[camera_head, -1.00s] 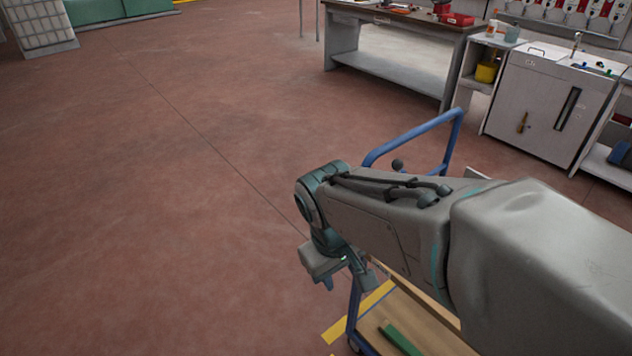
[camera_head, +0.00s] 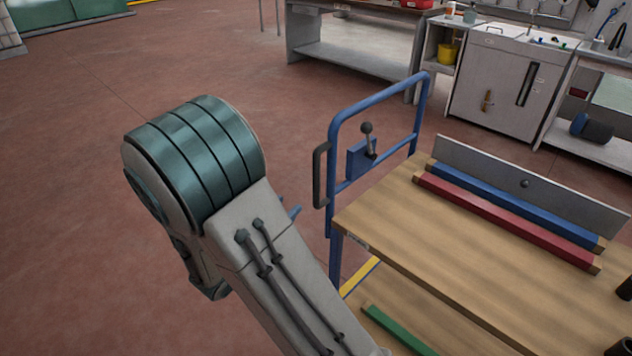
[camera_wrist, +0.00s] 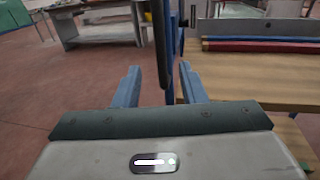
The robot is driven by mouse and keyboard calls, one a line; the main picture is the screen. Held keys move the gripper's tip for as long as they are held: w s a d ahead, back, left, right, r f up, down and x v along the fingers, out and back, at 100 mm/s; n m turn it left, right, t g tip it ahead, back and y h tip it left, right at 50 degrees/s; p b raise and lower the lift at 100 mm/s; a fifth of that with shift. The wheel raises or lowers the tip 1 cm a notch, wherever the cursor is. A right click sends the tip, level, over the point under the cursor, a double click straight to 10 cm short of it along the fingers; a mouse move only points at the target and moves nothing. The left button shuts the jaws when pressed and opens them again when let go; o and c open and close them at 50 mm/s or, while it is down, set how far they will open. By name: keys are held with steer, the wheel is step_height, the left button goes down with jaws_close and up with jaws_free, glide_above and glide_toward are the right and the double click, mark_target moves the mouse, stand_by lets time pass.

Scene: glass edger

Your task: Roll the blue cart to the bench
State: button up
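The blue cart has a blue tube frame (camera_head: 377,97) and a wooden top (camera_head: 440,260). A black vertical grip (camera_head: 320,175) stands on its near left side, by a lever with a dark knob. In the wrist view, my gripper (camera_wrist: 158,70) is open, with its two blue-grey fingers apart. The black grip (camera_wrist: 159,40) shows between and ahead of the fingertips; I cannot tell how deep it sits between them. In the head view my arm hides most of the gripper. The bench (camera_head: 352,62) stands beyond the cart at the back, with a lower shelf.
Blue and red bars (camera_head: 505,222) lie on the cart top, and a green bar (camera_head: 398,330) lies lower down. A white cabinet (camera_head: 497,85) stands right of the bench. Open red floor lies to the left.

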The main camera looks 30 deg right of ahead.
mark_target(315, 179)
steer(key=x, duration=1.3)
steer(key=shift+w+d, duration=0.15)
steer(key=shift+d, duration=0.1)
jaws_close()
